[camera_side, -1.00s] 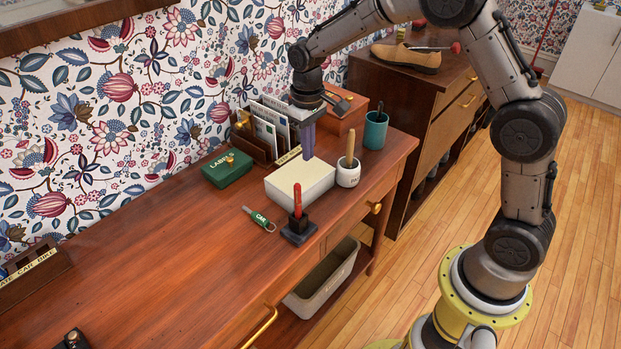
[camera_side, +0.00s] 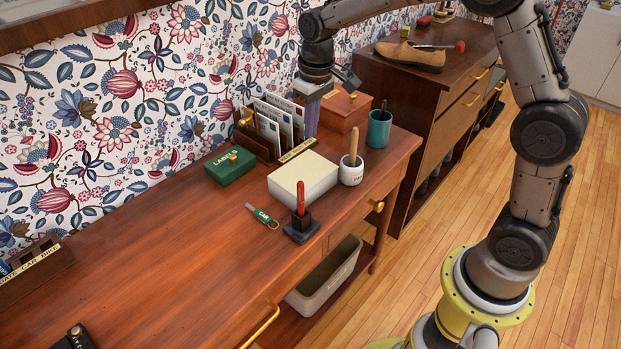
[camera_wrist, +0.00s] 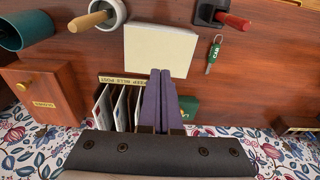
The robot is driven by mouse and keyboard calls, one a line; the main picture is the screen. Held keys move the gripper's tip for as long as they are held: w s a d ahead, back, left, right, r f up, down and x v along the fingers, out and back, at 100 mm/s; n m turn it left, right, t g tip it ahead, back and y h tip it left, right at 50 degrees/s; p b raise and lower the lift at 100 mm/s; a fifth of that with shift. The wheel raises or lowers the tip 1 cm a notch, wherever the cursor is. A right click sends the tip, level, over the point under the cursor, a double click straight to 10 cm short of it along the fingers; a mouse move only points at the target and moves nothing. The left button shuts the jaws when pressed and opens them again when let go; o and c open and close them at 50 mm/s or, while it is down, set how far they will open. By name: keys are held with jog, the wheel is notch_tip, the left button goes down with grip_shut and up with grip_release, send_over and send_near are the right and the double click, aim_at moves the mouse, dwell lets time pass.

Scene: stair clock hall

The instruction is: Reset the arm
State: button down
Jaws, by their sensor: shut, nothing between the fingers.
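My gripper (camera_side: 311,128) has purple fingers that are shut with nothing between them. In the side view it hangs near the back of the desk, over or behind the letter rack (camera_side: 262,146) and beside the wooden box (camera_side: 345,108). In the wrist view the closed fingers (camera_wrist: 160,74) point toward the pale block (camera_wrist: 160,48), with the rack's envelopes (camera_wrist: 120,104) just left of them. The fingertips are partly hidden behind the rack area in the side view, so their height is hard to tell.
On the desk (camera_side: 150,262) are a green label box (camera_side: 231,166), a white pot with a wooden handle (camera_side: 351,174), a teal cup (camera_side: 379,130), a red-handled tool in a black stand (camera_side: 301,227) and a green key tag (camera_side: 262,216). The left desk top is mostly clear.

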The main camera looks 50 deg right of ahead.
jog(key=s+r+t, duration=0.3)
jog(key=s+r, duration=1)
jog(key=s+f, duration=0.2)
jog(key=s, duration=0.5)
jog(key=s+f+t, duration=0.1)
jog(key=s+f, duration=0.1)
jog(key=s, duration=0.6)
jog(key=shift+a+f+t, duration=0.3)
jog(key=shift+a+f, duration=0.1)
jog(key=shift+s, duration=0.1)
